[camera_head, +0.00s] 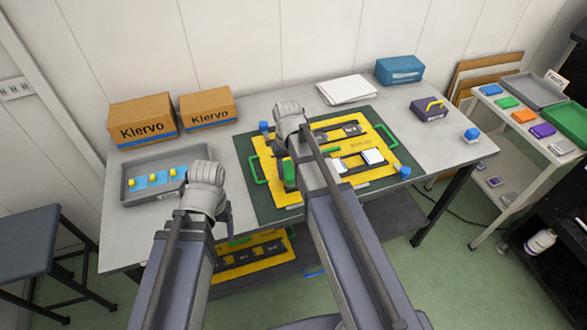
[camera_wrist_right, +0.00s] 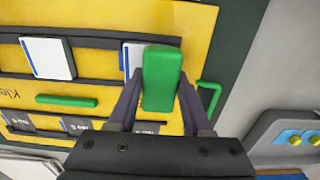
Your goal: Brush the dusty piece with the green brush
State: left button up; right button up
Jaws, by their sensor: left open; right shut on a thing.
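My right gripper (camera_wrist_right: 160,90) is shut on a green block-shaped brush (camera_wrist_right: 162,75), held over the left part of the yellow board (camera_head: 330,180). In the head view the brush (camera_head: 289,174) shows beside my right wrist. The board has dark slots; two white pieces with blue edges, one left (camera_wrist_right: 47,58) and one partly behind the brush (camera_wrist_right: 134,60), show in the right wrist view. I cannot tell which piece is dusty, or whether the brush touches one. My left gripper (camera_head: 215,208) is open near the grey tray's right side; its fingers are mostly hidden.
The grey tray (camera_head: 130,192) holds small yellow-topped blue items. Two Klervo boxes (camera_head: 142,118) stand behind it. White sheets (camera_head: 347,89), a blue box (camera_head: 399,70) and a purple box (camera_head: 428,110) are at the back right. A side cart (camera_head: 520,130) stands right.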

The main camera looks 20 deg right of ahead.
jog(key=shift+a, duration=0.8)
pick_arm(q)
notch_tip(320, 180, up, 6)
jog(key=p, duration=0.6)
pick_arm(e)
notch_tip(320, 180, up, 6)
jog(key=shift+f, duration=0.1)
notch_tip(320, 180, up, 3)
jog(key=p, duration=0.3)
pick_arm(q)
notch_tip(320, 180, up, 3)
jog(key=shift+c, duration=0.4)
